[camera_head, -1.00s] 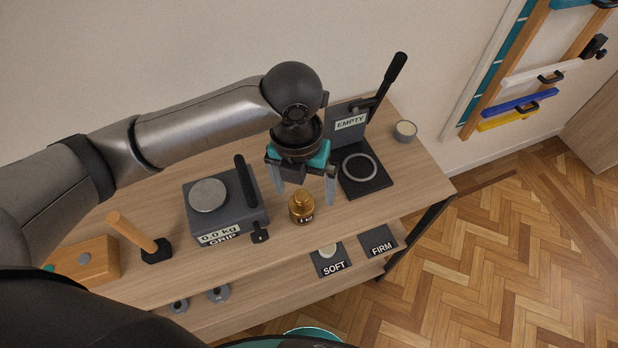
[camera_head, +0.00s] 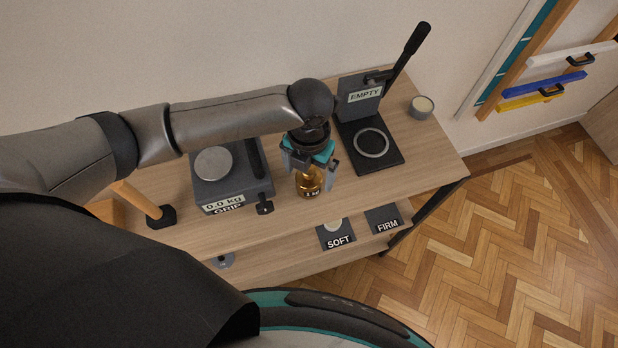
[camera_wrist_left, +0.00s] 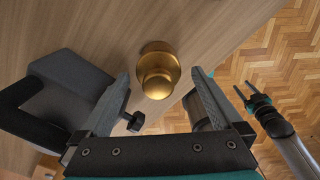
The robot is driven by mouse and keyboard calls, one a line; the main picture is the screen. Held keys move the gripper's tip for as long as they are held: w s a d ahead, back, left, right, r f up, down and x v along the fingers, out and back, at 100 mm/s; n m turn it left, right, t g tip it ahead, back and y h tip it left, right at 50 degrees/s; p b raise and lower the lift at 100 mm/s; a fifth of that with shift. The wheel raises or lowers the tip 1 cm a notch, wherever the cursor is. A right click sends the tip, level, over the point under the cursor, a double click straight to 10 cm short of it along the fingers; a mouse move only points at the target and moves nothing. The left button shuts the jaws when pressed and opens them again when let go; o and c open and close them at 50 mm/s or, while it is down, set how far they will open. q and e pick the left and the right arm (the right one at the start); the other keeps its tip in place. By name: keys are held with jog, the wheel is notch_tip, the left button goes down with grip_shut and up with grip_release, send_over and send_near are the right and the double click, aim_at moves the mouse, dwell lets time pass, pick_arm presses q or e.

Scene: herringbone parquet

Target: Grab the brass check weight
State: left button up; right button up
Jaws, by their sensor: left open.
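The brass check weight (camera_head: 309,184) stands upright on the wooden bench top, a gold cylinder with a narrower knob and a dark label.
Left of the weight stands a grey scale (camera_head: 232,178) reading 0.0 kg, with a handle. Right is a black press (camera_head: 370,146) marked EMPTY. A small round tin (camera_head: 421,107), a mallet (camera_head: 145,203), and SOFT (camera_head: 337,236) and FIRM (camera_head: 385,220) pads also show.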

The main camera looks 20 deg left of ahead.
aim_at(310, 179)
pick_arm(q)
notch_tip(310, 179, down, 4)
jog(key=shift+w+f, duration=0.1)
jog(key=shift+w, duration=0.05)
grip_shut()
jog(key=shift+w, duration=0.15)
dwell(1.0)
